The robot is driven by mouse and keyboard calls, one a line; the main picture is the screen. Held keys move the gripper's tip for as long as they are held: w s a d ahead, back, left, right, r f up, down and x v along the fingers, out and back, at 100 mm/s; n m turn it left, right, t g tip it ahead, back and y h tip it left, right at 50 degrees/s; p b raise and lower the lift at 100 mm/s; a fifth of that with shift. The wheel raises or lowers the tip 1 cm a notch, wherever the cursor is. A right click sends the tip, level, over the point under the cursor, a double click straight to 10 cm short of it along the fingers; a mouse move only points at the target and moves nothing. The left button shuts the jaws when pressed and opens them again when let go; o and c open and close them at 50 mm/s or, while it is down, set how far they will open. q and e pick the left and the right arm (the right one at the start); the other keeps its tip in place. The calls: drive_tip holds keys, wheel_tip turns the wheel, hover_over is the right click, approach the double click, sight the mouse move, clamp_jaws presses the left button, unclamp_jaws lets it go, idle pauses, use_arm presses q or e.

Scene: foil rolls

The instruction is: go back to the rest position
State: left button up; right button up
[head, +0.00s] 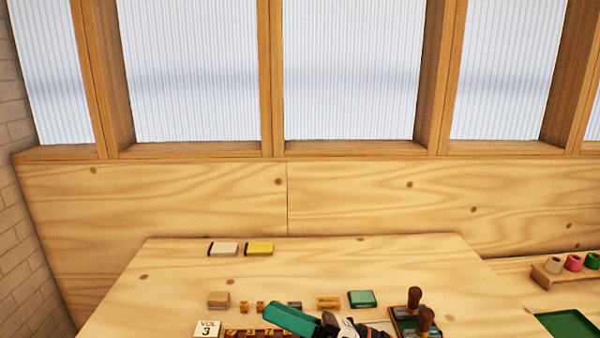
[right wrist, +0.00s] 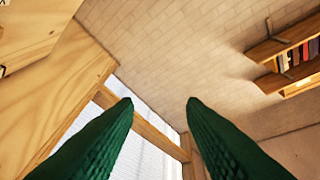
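My right gripper (head: 276,312) shows at the bottom middle of the head view, its green finger pointing left above the table's near part. In the right wrist view the two green fingers of the right gripper (right wrist: 160,102) are apart with nothing between them. That view looks past them at a brick wall and a window, not at the table. My left gripper is in neither view.
The wooden table (head: 180,275) holds a white block (head: 224,249), a yellow block (head: 259,248), a green box (head: 362,298), wood-handled stamps (head: 415,298) and a "VOL 3" card (head: 207,329). Rolls (head: 574,262) stand on a wooden rack at right, near a green tray (head: 568,325).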

drive_tip(key=w+d+f+m+t+h, duration=0.1)
drive_tip(key=w+d+m+t+h, duration=0.1)
drive_tip(key=d+m+t+h, duration=0.65)
drive_tip(key=w+d+m+t+h, duration=0.15)
drive_tip(key=m+t, duration=0.45)
drive_tip(key=m, duration=0.7)
drive_tip(key=s+d+f+m+g+h, duration=0.3)
drive_tip(key=d+f+m+h, duration=0.3)
drive_tip(key=f+m, duration=0.25)
drive_tip(key=s+d+f+m+g+h, duration=0.3)
drive_tip(key=d+f+m+g+h, duration=0.15)
drive_tip(key=d+f+m, duration=0.35)
drive_tip(key=s+a+f+m+g, duration=0.1)
drive_tip(key=s+f+m+g, duration=0.1)
drive_tip(key=s+f+g, duration=0.5)
drive_tip(key=s+f+m+g, duration=0.15)
drive_tip(key=s+f, duration=0.25)
drive_tip(key=s, duration=0.7)
wheel_tip(320, 180, down, 28)
drive_tip(key=s+g, duration=0.2)
drive_tip(key=s+d+f, duration=0.2)
drive_tip(key=s+f, duration=1.2)
drive_tip(key=s, duration=0.2)
drive_tip(key=shift+d+f+n+g, duration=0.2)
drive_tip(key=shift+d+n+g, duration=0.15)
drive_tip(key=shift+g, duration=0.1)
